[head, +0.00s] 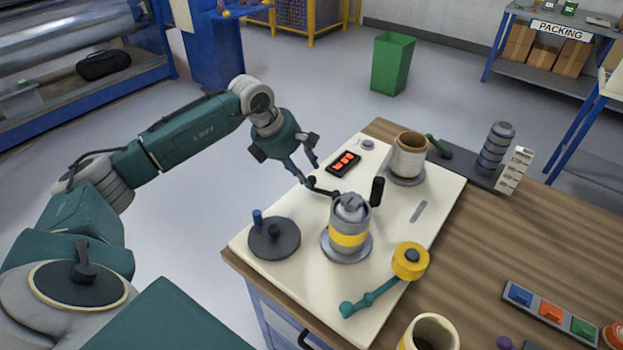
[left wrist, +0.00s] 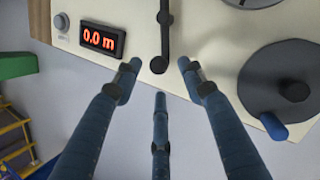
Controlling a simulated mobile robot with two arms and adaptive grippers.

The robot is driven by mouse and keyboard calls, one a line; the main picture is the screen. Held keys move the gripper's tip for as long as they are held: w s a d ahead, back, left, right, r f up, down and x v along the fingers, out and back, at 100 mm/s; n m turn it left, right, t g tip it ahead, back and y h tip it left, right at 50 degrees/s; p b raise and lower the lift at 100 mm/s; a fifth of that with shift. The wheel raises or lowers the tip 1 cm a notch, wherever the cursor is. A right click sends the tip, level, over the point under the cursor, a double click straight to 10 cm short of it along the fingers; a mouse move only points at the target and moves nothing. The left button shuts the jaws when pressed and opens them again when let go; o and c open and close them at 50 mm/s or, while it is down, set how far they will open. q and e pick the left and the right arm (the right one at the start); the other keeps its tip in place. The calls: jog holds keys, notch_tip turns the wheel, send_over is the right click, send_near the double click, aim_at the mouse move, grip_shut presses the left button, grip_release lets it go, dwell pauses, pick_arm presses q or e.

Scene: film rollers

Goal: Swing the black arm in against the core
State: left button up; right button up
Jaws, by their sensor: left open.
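The black arm (head: 323,190) is a thin bar with a round knob at its left end. It reaches toward a grey cylinder with a yellow band (head: 346,240), and its far end is hidden behind that cylinder. An upright black roller (head: 377,191) stands just right of the cylinder; I cannot tell if it joins the arm. A tan hollow core (head: 409,157) sits on a grey disc at the back. My left gripper (head: 307,174) is open above the knob. In the left wrist view the black arm (left wrist: 165,35) ends between the spread fingers (left wrist: 158,72), apparently untouched.
The cream board (head: 291,235) also carries a red-lit display (head: 343,163), a dark disc with pegs (head: 274,238) and a teal arm with a yellow roller (head: 374,296). A striped grey stack (head: 494,150) stands back right. Bare wood (head: 500,235) lies to the right.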

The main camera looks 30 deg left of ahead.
aim_at(309, 178)
pick_arm(q)
jog(key=shift+p+x, duration=0.35)
jog(key=shift+x, duration=2.45)
